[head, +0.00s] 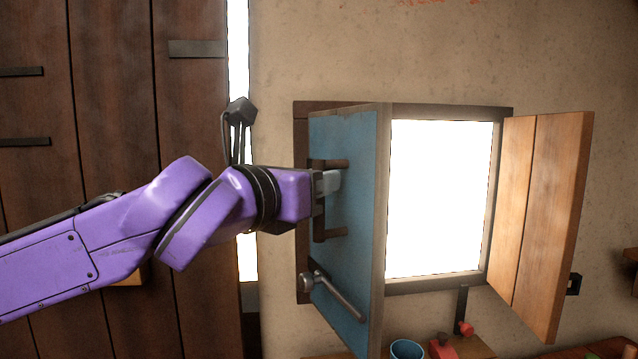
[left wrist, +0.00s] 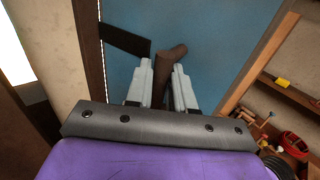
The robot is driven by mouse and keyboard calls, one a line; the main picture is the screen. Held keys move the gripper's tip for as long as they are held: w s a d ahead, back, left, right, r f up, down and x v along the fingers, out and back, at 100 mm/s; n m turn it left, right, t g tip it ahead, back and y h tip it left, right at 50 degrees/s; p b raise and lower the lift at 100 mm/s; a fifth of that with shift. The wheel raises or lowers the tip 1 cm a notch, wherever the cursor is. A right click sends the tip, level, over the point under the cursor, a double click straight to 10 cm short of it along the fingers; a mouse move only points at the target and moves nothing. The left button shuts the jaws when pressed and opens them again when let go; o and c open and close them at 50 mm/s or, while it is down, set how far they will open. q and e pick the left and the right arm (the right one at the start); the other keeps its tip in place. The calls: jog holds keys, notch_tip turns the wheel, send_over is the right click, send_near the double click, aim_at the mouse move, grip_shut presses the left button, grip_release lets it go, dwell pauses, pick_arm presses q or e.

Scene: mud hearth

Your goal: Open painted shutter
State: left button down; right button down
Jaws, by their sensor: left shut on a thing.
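The painted shutter (head: 358,220) is a blue panel with a wooden edge on the left side of the window. It stands swung partly out from the wall. It fills the back of the left wrist view (left wrist: 210,45). My left gripper (head: 328,182) is at its blue face. In the left wrist view its two pale fingers (left wrist: 160,85) stand on either side of a brown wooden handle (left wrist: 165,65) and are shut on it. A metal lever (head: 338,298) is on the lower part of the shutter. My right gripper is not in view.
A plain wooden shutter (head: 540,215) stands open on the window's right. The window opening (head: 440,200) is bright. A blue cup (head: 406,349) and a red item (head: 441,347) sit below. A dark plank door (head: 110,110) is at left.

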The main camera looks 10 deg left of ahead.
pick_arm(q)
jog(key=shift+a+r, duration=0.35)
jog(key=shift+r, duration=0.1)
jog(key=c, duration=1.1)
grip_release()
jog(key=shift+w+a, duration=0.15)
jog(key=b+v, duration=0.3)
jog(key=v, duration=0.7)
jog(key=shift+f, duration=0.45)
